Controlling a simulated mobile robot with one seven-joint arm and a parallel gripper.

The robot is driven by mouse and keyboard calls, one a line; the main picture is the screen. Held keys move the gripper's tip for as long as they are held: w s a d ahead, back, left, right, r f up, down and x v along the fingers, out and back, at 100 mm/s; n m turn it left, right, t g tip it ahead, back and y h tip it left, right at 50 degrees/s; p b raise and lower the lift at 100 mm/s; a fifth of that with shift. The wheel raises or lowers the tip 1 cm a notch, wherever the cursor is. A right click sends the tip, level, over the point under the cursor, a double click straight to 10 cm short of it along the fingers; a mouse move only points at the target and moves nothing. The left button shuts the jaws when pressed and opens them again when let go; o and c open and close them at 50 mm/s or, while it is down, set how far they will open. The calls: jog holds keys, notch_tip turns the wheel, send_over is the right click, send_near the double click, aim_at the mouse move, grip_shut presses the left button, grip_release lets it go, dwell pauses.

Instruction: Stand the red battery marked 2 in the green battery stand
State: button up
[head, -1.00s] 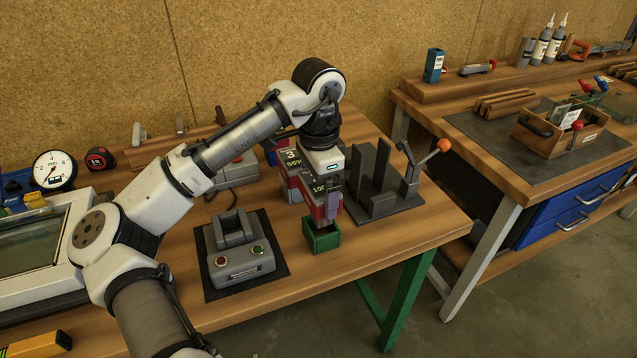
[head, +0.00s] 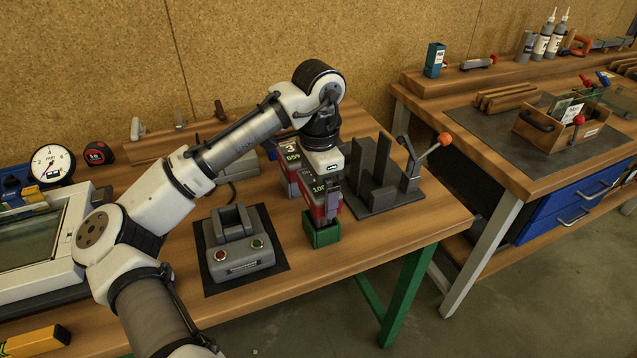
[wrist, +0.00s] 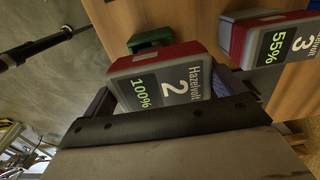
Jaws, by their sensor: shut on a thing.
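My gripper (head: 331,188) is shut on the red battery marked 2 (head: 315,206), which has a grey face reading 100%. In the wrist view the battery (wrist: 165,84) sits upright between the fingers (wrist: 165,95), its label facing the camera. The green battery stand (head: 322,236) is on the bench directly under it. The battery's lower end meets the stand's top in the head view; I cannot tell how deep it sits. The stand also shows partly in the wrist view (wrist: 150,39), beyond the battery.
A red battery marked 3 (head: 289,177), reading 55%, stands close behind. A grey charger-like box with two buttons (head: 238,250) is to the left. The bench's front edge is near the stand.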

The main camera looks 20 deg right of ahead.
jog(key=shift+f+b, duration=0.95)
jog(key=shift+f, duration=1.05)
jog(key=o, duration=0.8)
notch_tip(320, 180, up, 14)
jog(key=shift+f, duration=0.1)
